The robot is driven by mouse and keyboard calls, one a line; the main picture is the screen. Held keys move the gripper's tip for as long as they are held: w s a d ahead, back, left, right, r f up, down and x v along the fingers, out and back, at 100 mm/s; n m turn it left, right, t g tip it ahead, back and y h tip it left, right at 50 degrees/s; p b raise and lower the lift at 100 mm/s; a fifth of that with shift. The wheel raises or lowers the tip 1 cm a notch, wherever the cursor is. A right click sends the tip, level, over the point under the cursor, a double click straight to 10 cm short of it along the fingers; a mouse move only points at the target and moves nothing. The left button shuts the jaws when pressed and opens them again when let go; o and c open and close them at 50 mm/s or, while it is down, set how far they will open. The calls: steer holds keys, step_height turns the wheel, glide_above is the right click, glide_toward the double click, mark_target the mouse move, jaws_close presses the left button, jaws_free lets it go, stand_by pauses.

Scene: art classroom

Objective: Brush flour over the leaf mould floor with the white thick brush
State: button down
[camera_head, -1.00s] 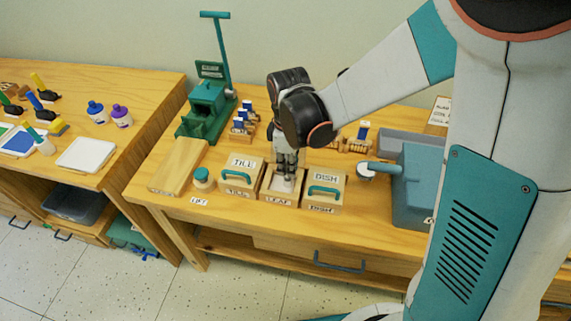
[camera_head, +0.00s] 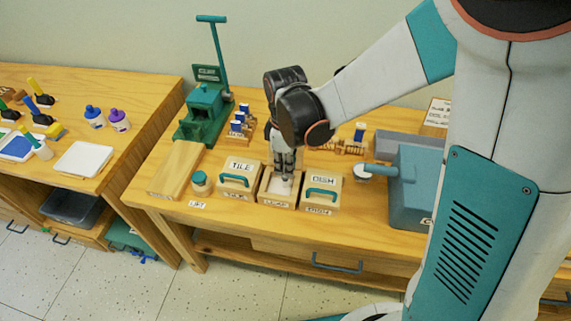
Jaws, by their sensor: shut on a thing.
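The leaf mould (camera_head: 279,199) is an open wooden box with a pale floor and a "LEAF" label on its front, standing between the tile mould (camera_head: 238,181) and the dish mould (camera_head: 321,194). My gripper (camera_head: 285,178) points down into the leaf mould and is shut. The white thick brush cannot be made out, as the fingers and their small size hide what they hold. Whether flour lies on the mould floor is too small to tell.
A small teal-lidded jar (camera_head: 202,182) and a wooden board (camera_head: 176,168) stand left of the moulds. A green press (camera_head: 205,113) is behind them. A grey-blue machine (camera_head: 410,185) with a handle stands at the right. The table front is clear.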

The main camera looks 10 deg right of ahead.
steer(key=shift+r+p, duration=2.9)
steer(key=shift+r, duration=1.15)
